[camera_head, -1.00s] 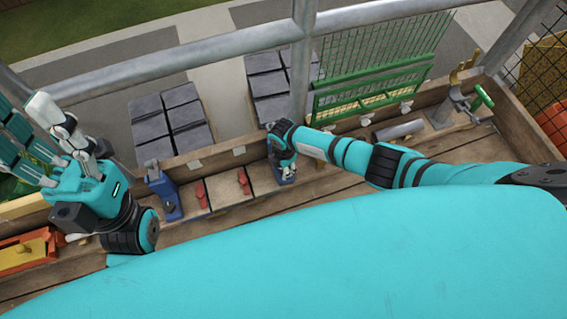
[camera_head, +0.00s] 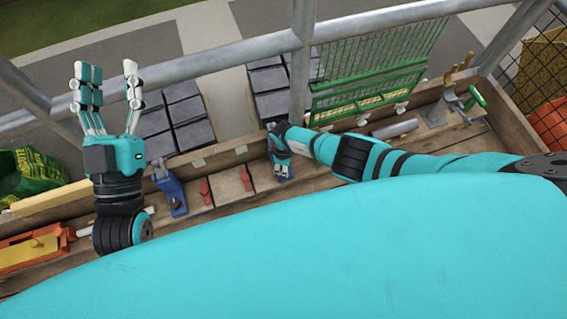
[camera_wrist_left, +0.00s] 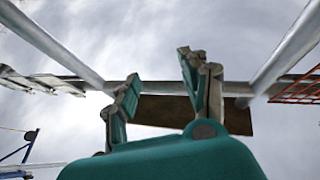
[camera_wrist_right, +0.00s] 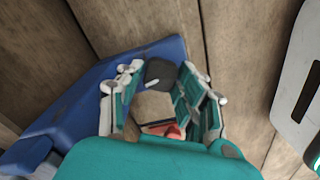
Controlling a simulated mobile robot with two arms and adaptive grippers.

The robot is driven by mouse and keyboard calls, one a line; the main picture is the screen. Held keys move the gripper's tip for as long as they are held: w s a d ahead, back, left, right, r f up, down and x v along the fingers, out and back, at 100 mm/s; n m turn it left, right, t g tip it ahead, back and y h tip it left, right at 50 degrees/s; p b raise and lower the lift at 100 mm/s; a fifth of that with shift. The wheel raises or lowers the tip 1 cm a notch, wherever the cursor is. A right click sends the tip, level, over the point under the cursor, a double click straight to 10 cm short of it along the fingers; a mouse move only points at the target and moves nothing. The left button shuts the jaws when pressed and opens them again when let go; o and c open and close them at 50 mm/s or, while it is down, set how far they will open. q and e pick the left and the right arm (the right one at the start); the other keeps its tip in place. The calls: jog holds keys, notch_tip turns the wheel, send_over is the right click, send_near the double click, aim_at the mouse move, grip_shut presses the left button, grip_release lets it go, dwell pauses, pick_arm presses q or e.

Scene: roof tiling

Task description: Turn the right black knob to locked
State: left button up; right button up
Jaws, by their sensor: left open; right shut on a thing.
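A dark knob (camera_wrist_right: 160,72) sits at a blue bracket (camera_wrist_right: 75,112) in the right wrist view, between the fingers of my right gripper (camera_wrist_right: 165,88), which is shut on it. Its locked or unlocked setting cannot be read. In the head view my right gripper (camera_head: 281,160) reaches down at the right-hand blue bracket (camera_head: 283,174) and hides the knob. Another blue bracket (camera_head: 173,194) stands to the left on the wooden deck. My left gripper (camera_head: 107,85) is open and empty, raised at the left; in the left wrist view its fingers (camera_wrist_left: 160,80) point at sky.
Two red handles (camera_head: 205,190) lie between the blue brackets. A metal railing (camera_head: 215,62) crosses behind the deck's wooden edge. A green rack (camera_head: 368,90), a grey tube (camera_head: 395,128) and an orange tool (camera_head: 30,248) are around the workspace.

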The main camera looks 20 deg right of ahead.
pick_arm(q)
jog(key=shift+w+f+g, duration=0.25)
jog(key=shift+f+g, duration=0.15)
jog(key=shift+f, duration=0.2)
jog(key=shift+w+f+g, duration=0.25)
jog(key=shift+f+g, duration=0.15)
jog(key=shift+f, duration=0.15)
pick_arm(e)
jog(key=shift+d+m, duration=0.1)
jog(key=shift+m, duration=1.1)
jog(key=o, duration=0.9)
jog(key=shift+c, duration=0.2)
